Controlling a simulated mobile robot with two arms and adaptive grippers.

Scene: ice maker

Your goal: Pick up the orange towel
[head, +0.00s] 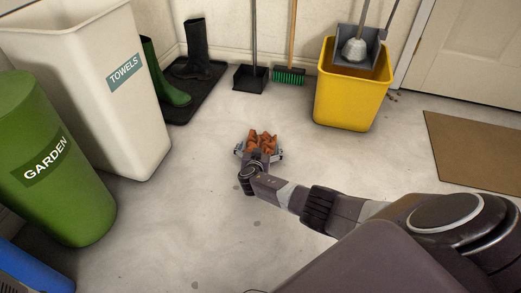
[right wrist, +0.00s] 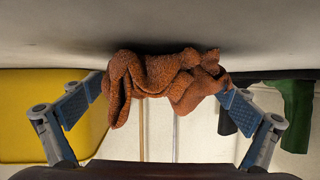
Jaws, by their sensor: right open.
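The orange towel (head: 262,141) lies crumpled on the floor in the middle of the head view. In the right wrist view the towel (right wrist: 165,80) sits between the two fingers. My right gripper (head: 260,152) is at the towel, with one finger on each side of it. The fingers (right wrist: 160,100) are spread wide and the towel fills most of the gap. Whether the fingertips touch the cloth is hard to tell. My left gripper is not in either view.
A white towels bin (head: 90,90) and a green garden bin (head: 60,190) stand at left. A yellow mop bucket (head: 345,100), a broom (head: 289,75), a dustpan (head: 250,78) and boots (head: 197,50) are at the back. A brown mat (head: 475,150) lies at right. Floor around the towel is clear.

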